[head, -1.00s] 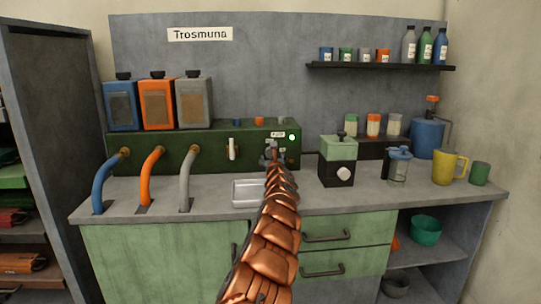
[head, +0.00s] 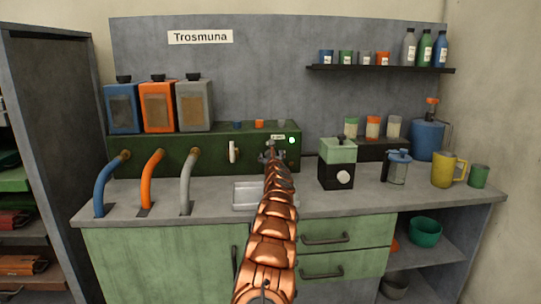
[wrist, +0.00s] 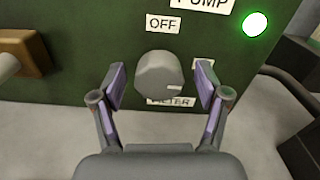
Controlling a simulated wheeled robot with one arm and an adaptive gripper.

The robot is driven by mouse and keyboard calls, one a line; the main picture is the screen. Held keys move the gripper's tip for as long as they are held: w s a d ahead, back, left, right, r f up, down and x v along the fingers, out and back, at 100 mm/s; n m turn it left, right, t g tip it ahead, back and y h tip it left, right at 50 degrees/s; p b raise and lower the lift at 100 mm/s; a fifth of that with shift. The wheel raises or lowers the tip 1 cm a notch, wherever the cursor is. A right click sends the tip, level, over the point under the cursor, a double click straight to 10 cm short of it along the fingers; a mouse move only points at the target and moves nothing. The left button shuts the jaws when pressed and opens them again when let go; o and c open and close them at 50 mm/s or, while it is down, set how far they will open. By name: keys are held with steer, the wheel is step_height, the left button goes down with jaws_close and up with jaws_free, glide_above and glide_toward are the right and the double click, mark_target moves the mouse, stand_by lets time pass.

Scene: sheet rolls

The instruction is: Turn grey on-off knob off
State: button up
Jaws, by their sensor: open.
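The grey knob (wrist: 158,73) shows in the wrist view on the dark green panel, with a small pale mark on its right side. An OFF label (wrist: 163,23) is above it. A label below it is partly covered, and one to its right is mostly hidden by a finger. My gripper (wrist: 160,80) is open, with one finger on each side of the knob and a gap visible at each side. In the head view my gripper (head: 271,153) is in front of the panel's right part and hides the knob.
A green light (wrist: 256,24) glows at the panel's upper right; it also shows in the head view (head: 292,140). A white lever (head: 233,152) is left of the gripper. A metal tray (head: 245,203) lies below, and a grinder (head: 338,165) stands to the right.

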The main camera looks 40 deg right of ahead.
steer(key=shift+p+x, duration=0.35)
steer(key=shift+x, duration=0.5)
steer(key=shift+f, duration=0.15)
steer(key=c, duration=1.2)
